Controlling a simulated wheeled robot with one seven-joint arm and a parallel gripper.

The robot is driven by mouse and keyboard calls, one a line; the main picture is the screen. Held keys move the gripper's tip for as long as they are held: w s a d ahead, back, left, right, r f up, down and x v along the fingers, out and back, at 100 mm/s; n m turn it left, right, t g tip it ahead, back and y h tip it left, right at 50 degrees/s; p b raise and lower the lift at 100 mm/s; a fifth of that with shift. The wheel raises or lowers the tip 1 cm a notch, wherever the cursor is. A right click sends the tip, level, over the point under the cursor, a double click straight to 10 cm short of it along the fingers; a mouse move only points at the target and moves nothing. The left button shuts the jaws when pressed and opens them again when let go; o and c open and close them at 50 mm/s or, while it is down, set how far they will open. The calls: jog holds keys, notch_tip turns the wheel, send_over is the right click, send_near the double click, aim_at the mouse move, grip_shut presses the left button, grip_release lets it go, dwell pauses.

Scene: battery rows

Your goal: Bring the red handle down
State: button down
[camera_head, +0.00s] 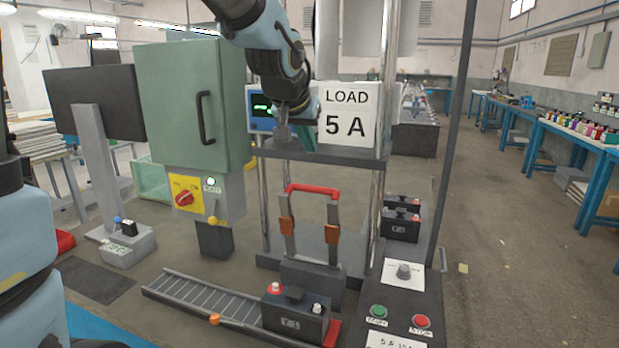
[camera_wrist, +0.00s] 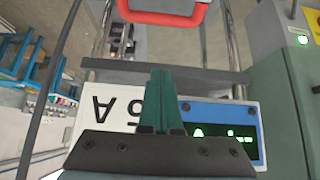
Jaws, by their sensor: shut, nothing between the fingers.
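The red handle (camera_head: 313,189) is a red crossbar on two upright grey arms with orange joints, standing raised over a dark base. It also shows as a red bar at the top edge of the wrist view (camera_wrist: 165,17). My gripper (camera_head: 283,138) is above the handle and a little to its left in the head view, beside the LOAD 5 A sign (camera_head: 347,113). In the wrist view my green fingers (camera_wrist: 161,74) are together and empty, apart from the red bar.
A dark crossbeam (camera_head: 330,155) spans metal posts beneath the sign. A green meter display (camera_head: 262,106) is beside my gripper. A green cabinet (camera_head: 180,105) stands left. A button panel (camera_head: 400,310) is at right.

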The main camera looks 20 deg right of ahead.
jog(key=f, duration=0.3)
jog(key=w+d+f, duration=0.1)
jog(key=f, duration=0.2)
jog(key=d+f, duration=0.1)
jog(key=f, duration=0.2)
jog(key=shift+w+b, duration=0.4)
jog(key=shift+a, duration=0.1)
